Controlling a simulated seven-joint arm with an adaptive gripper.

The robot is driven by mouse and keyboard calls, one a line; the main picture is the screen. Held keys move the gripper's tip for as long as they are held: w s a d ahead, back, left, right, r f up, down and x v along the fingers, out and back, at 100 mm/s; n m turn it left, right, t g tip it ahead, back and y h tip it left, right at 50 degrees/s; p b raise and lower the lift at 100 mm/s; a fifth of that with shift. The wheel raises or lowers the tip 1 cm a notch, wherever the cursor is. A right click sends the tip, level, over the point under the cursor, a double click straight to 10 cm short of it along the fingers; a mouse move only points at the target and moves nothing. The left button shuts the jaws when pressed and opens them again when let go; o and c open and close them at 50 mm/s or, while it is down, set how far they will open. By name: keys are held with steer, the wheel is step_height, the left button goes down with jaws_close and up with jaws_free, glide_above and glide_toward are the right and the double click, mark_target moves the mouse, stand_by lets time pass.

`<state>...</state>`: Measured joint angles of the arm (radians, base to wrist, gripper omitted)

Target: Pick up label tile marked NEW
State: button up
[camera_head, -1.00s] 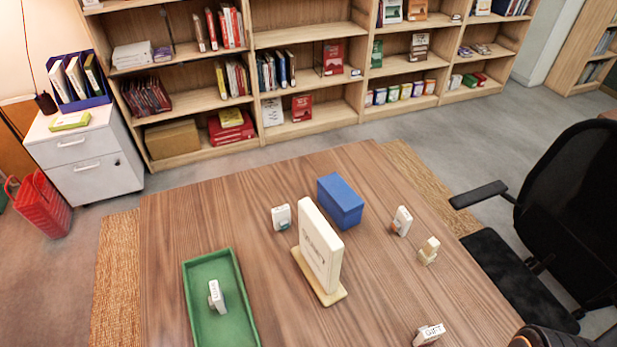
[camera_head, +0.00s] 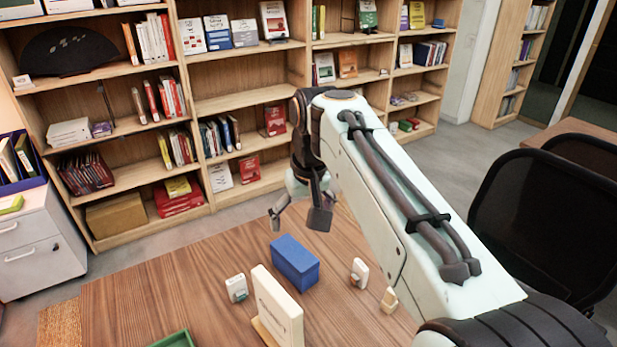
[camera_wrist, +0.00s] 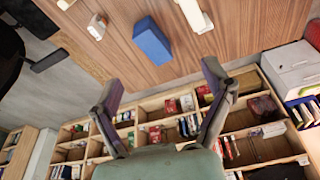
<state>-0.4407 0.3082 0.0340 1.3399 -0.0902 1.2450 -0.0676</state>
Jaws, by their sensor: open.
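Several small white label tiles stand on the wooden table; I cannot read NEW on any of them. In the head view one tile (camera_head: 236,288) is left of the blue box (camera_head: 295,262), another (camera_head: 359,272) is right of it, and a cream piece (camera_head: 389,300) is beside my arm. The wrist view shows one tile (camera_wrist: 97,27) left of the blue box (camera_wrist: 152,40). My gripper (camera_head: 298,217) is open and empty, raised beyond the blue box near the table's far edge. Its spread fingers (camera_wrist: 163,78) also show in the wrist view. My arm hides the table's right part.
An upright cream sign (camera_head: 278,308) stands in front of the blue box. A green tray (camera_head: 175,340) shows only its corner at the bottom edge. Bookshelves (camera_head: 235,100) stand behind the table, and a black chair (camera_head: 540,215) is at the right. Bare table lies left of the tiles.

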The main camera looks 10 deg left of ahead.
steer(key=w+a+f+n+y, duration=0.1)
steer(key=w+a+f+n, duration=0.2)
steer(key=a, duration=0.7)
glide_above(237, 283)
steer(key=s+d, duration=0.1)
step_height(237, 283, down, 3)
steer(key=shift+t+y, duration=0.3)
steer(key=shift+y, duration=0.1)
steer(key=f, duration=2)
steer(key=shift+s+d, duration=0.15)
steer(key=shift+d, duration=0.1)
steer(key=x, duration=0.7)
steer(key=c, duration=1.3)
